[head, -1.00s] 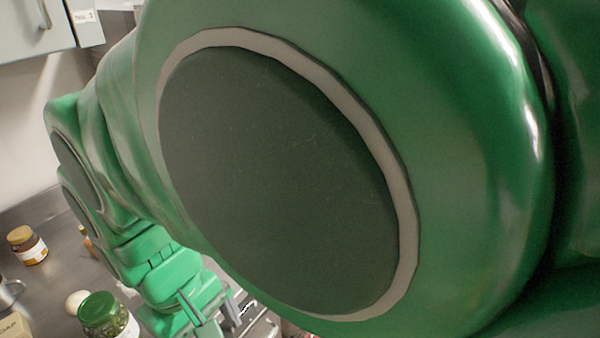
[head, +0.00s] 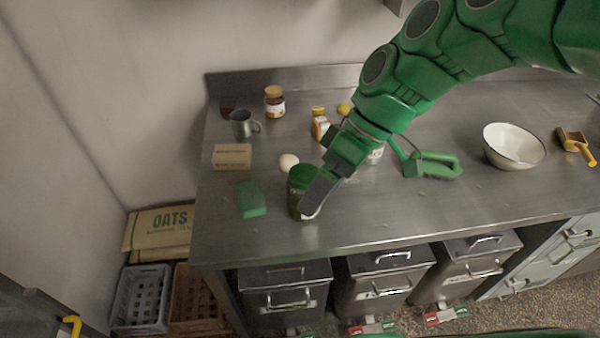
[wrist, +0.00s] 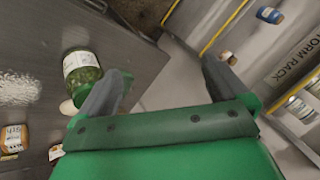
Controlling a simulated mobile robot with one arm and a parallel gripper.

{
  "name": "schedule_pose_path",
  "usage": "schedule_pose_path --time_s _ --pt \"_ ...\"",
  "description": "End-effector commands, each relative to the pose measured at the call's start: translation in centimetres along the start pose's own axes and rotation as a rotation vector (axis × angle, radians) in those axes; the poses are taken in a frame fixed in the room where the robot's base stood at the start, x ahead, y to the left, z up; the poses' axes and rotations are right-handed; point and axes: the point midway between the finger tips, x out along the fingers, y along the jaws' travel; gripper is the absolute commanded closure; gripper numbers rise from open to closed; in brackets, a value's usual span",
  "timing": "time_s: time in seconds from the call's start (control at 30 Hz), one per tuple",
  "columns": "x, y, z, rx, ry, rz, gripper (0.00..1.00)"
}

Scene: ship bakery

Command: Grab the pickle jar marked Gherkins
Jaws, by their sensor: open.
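A glass jar with a dark green lid and green contents (head: 300,178) stands upright near the front of the steel counter. Its label is too small to read. In the wrist view the jar (wrist: 80,68) shows a white label and lies beyond the left finger, not clearly between the fingers. My gripper (head: 322,188) is at the jar's right side in the head view, its finger overlapping the jar. In the wrist view my gripper (wrist: 160,90) is open and empty. I cannot tell whether a finger touches the jar.
An egg (head: 288,161), a green sponge (head: 251,199), a tan block (head: 232,156), a metal mug (head: 243,124) and a yellow-lidded jar (head: 274,103) are nearby. A green brush (head: 436,164) and a white bowl (head: 513,146) lie to the right. The counter's front edge is close.

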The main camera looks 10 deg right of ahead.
Motion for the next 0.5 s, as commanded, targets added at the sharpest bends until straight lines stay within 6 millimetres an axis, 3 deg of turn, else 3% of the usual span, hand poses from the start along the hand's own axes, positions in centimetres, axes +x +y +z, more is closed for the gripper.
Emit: schedule_pose_path --time_s 0.2,0.5 --pt "-1.2 3.4 -2.9 -0.273 0.207 -0.098 0.0" --pt "-3.6 8.3 -4.7 -0.552 0.486 -0.093 0.0"
